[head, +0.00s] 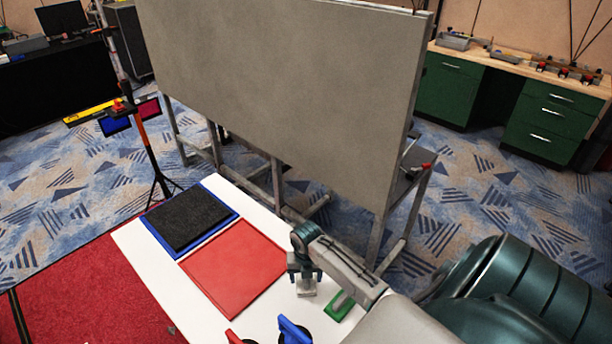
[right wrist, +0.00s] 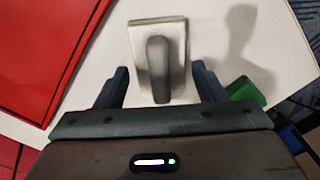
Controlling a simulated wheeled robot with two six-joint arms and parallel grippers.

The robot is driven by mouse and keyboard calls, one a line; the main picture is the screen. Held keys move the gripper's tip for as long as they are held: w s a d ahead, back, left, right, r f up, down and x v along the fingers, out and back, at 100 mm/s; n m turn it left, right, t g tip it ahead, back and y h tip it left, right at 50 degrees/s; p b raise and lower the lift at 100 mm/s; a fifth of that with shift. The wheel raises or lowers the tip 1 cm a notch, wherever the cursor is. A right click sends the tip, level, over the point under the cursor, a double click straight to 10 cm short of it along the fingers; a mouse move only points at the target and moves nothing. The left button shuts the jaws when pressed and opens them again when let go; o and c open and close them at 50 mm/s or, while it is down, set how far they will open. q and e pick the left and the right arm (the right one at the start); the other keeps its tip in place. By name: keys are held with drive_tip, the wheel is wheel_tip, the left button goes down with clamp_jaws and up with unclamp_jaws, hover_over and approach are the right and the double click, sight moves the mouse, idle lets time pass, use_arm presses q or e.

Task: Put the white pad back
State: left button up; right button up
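The white pad (head: 306,289) sits on the white table (head: 150,262), to the right of the red panel. In the right wrist view the white pad (right wrist: 141,33) has a grey handle (right wrist: 158,68) on it. My right gripper (right wrist: 161,78) is open, one finger on each side of the handle with a gap at both sides. In the head view my right gripper (head: 305,268) is just above the pad and partly covers it. I cannot tell how far the fingers reach down beside the handle. My left gripper is not in view.
A red panel (head: 235,265) and a blue tray (head: 160,240) with a black slab (head: 190,215) lie on the table. A green pad (head: 342,306) is close at right. Blue (head: 293,329) and red (head: 233,338) handled tools stand in front. A large grey panel (head: 280,80) rises behind.

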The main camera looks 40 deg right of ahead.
drive_tip(key=shift+o, duration=0.4)
drive_tip(key=shift+r, duration=0.1)
wheel_tip(320, 180, up, 12)
drive_tip(key=b, duration=0.3)
drive_tip(key=shift+b, duration=0.4)
drive_tip(key=shift+s, duration=0.1)
